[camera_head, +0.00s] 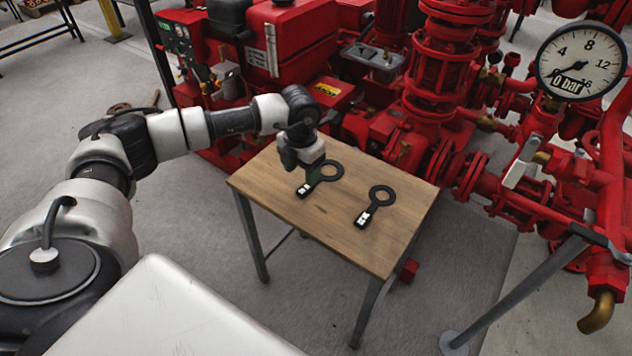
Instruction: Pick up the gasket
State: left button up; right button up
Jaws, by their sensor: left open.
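Two black gaskets, each a ring with a tab that bears a white label, lie on a small wooden table (365,245). The left gasket (338,167) has its ring toward the back, and its label sits at the tab's front end. The right gasket (391,192) lies apart from it, nearer the table's right side. My left gripper (308,178) points down over the tab of the left gasket and partly hides it. Its jaws are open. I cannot tell whether the fingers touch the tab. My right gripper is not in view.
Red pump machinery (430,120) stands close behind and right of the table. A pressure gauge (582,60) and red pipes rise at the right. A grey metal post (515,295) slants up at the lower right. The table's front part is bare.

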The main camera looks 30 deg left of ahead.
aim_at(304, 188)
pick_arm(q)
notch_tip(304, 188, down, 5)
jog(key=shift+w+d+f+b, duration=0.1)
jog(key=shift+w+b, duration=0.05)
jog(key=shift+b, duration=0.45)
jog(key=shift+f, duration=0.2)
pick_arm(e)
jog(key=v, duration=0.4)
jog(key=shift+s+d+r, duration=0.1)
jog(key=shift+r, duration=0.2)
pick_arm(q)
jog(key=shift+c, duration=0.3)
jog(key=c, duration=0.9)
